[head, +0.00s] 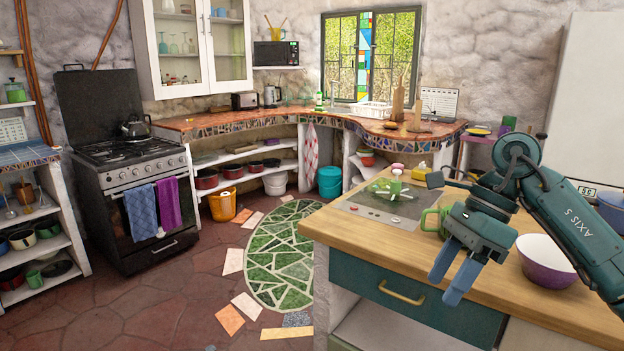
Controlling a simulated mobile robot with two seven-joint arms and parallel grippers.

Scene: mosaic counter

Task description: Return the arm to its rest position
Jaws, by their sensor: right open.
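My right arm (565,215) comes in from the right edge over the wooden counter. Its gripper (450,275) hangs over the counter's front edge, pointing down and toward me. Its two blue fingers are apart with nothing between them. A green mug (433,221) stands just behind and left of the gripper, partly covered by it. My left gripper does not show.
The wooden counter (350,226) carries a grey hob panel (366,207) with green items, and a purple-and-white bowl (545,262) right of the gripper. A drawer (400,290) is below. Open floor (180,290) lies left, with a stove (135,190) beyond.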

